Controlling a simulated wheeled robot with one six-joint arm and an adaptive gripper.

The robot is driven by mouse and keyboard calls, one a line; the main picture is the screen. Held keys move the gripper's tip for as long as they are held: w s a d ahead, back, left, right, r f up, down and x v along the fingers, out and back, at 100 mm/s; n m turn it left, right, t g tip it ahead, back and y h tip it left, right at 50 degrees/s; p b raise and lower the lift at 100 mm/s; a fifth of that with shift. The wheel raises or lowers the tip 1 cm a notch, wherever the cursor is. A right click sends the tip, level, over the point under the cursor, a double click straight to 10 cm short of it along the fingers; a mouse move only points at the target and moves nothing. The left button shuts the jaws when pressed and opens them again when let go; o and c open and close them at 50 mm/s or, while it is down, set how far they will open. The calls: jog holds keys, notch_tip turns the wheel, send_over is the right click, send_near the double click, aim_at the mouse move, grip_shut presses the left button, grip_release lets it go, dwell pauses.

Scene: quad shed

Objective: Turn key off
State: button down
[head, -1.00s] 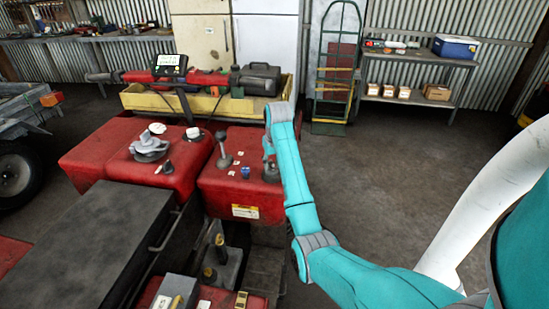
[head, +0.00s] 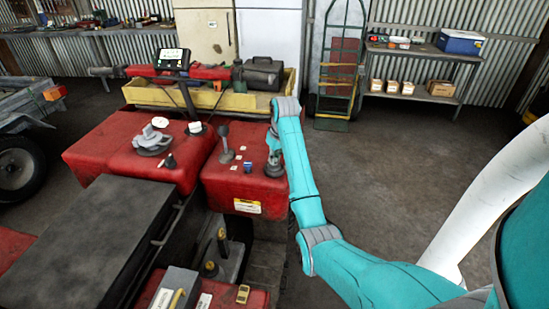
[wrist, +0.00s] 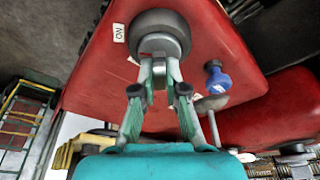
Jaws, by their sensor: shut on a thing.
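The key switch is a round grey knob-like housing (wrist: 165,22) on the red body of the quad, seen at the top middle of the wrist view. A white "ON" label (wrist: 118,33) sits on the red panel to its left. My gripper (wrist: 160,70) is shut on the key (wrist: 158,48), a pale grey piece at the housing, with a fingertip on either side. The key's exact angle is hard to tell. In the head view my gripper (head: 273,150) reaches down onto the right edge of the red panel (head: 225,188), and the key is mostly hidden there.
A blue knob (wrist: 218,80) and a grey lever (head: 225,143) stand close to the key on the panel. A display (head: 172,60) and handlebar lie beyond. A green hand truck (head: 340,65) and a shelf (head: 425,52) stand behind. Floor at right is clear.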

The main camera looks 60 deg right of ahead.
jog(key=shift+n, duration=1)
jog(key=n+y, duration=0.1)
jog(key=n, duration=0.1)
jog(key=shift+n, duration=0.4)
jog(key=shift+a+n+y, duration=0.1)
jog(key=shift+n+y, duration=0.2)
jog(key=shift+n, duration=0.7)
jog(key=shift+n+y, duration=0.3)
jog(key=shift+n, duration=1)
jog(key=c, duration=1.2)
grip_release()
jog(key=shift+c, duration=0.2)
